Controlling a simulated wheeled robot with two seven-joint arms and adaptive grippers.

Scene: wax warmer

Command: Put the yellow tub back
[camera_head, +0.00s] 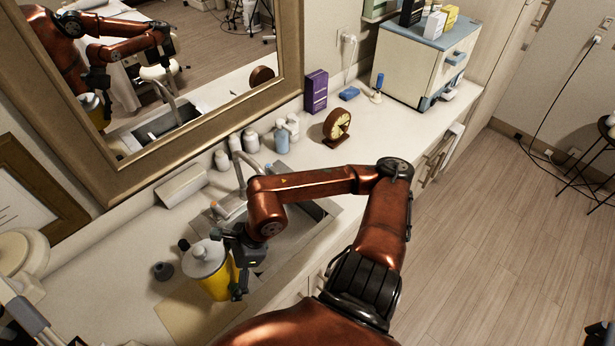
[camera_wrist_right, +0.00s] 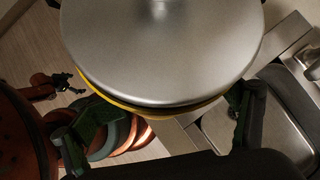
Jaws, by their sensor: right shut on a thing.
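The yellow tub (camera_head: 215,285) has a grey-silver lid with a knob and stands upright at the lower left of the head view, over or on a tan mat (camera_head: 185,318) on the counter. I cannot tell whether its base touches the mat. My right gripper (camera_head: 240,268) is shut on the tub from its right side. In the right wrist view, the tub's lid (camera_wrist_right: 165,50) fills the upper middle, with a thin yellow rim (camera_wrist_right: 130,107) below it, and the gripper's fingers (camera_wrist_right: 160,120) flank it.
A sink (camera_head: 285,245) with a faucet (camera_head: 240,170) lies right of the tub. Several bottles (camera_head: 248,140), a clock (camera_head: 337,127), a purple box (camera_head: 316,92) and a white cabinet (camera_head: 415,65) stand farther back.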

